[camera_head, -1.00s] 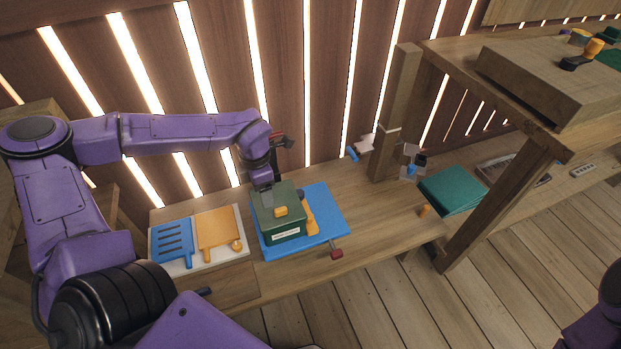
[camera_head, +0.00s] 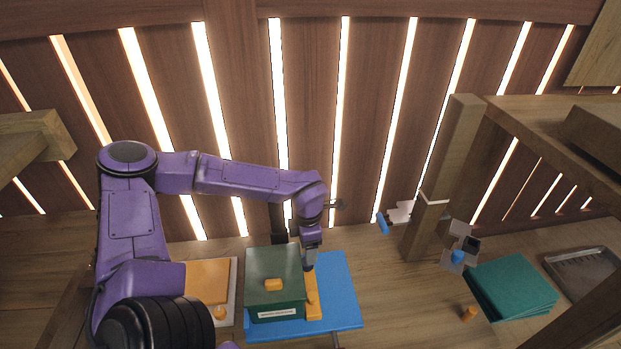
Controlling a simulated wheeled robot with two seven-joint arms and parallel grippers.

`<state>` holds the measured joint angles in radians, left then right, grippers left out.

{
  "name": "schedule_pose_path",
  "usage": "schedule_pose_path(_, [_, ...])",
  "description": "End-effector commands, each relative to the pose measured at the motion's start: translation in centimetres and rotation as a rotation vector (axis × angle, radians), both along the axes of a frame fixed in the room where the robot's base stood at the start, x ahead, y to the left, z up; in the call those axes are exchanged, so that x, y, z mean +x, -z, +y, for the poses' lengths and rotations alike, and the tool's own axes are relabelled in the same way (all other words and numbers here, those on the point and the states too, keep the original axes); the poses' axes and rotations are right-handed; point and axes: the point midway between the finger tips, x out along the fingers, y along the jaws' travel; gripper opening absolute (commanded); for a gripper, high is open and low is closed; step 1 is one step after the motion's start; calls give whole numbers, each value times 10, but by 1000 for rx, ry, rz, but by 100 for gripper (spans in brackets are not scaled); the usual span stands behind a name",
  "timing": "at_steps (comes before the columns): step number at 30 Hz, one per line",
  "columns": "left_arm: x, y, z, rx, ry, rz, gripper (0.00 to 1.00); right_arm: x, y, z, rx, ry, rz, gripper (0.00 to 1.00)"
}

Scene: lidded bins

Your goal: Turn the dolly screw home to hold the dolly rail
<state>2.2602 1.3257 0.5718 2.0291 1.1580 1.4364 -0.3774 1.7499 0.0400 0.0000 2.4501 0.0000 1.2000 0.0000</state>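A green lidded bin (camera_head: 273,268) with a yellow knob (camera_head: 274,285) on its lid stands on a blue board (camera_head: 340,300). An orange bar-like piece (camera_head: 313,303) lies along the bin's right side; I cannot tell if it is the dolly rail. No part is clearly recognisable as the dolly screw. My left gripper (camera_head: 309,268) points down by the bin's back right corner, over the far end of the orange piece. Its fingers are too small to show whether they are open, touching or holding anything. My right gripper is out of view.
An orange board with a knob (camera_head: 209,281) lies left of the bin. A wooden post (camera_head: 446,170) with blue and grey fittings rises to the right. Teal boards (camera_head: 512,283), a small orange peg (camera_head: 469,313) and a grey tray (camera_head: 583,272) lie farther right.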

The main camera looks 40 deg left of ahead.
Motion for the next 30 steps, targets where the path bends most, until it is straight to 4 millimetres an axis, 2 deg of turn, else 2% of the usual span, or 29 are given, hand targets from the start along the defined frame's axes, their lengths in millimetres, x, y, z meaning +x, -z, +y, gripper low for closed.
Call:
schedule_pose_path(1, [-1,20,0,1,-1,5,65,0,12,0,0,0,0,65])
schedule_pose_path(7, [0,57,0,1,0,2,65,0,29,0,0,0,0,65])
schedule_pose_path(12, [0,69,0,1,0,-1,65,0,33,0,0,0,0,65])
schedule_pose_path(19, [0,69,0,1,-1,-1,65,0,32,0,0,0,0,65])
schedule_pose_path(20, [0,69,0,1,-1,-1,62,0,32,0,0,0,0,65])
schedule_pose_path(24, [0,69,0,1,0,-1,16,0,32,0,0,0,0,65])
schedule_pose_path(25, [0,69,0,1,0,-1,10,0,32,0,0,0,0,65])
schedule_pose_path(28, [0,68,0,1,3,-1,10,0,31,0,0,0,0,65])
schedule_pose_path(30, [0,64,0,2,35,1,10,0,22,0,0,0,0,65])
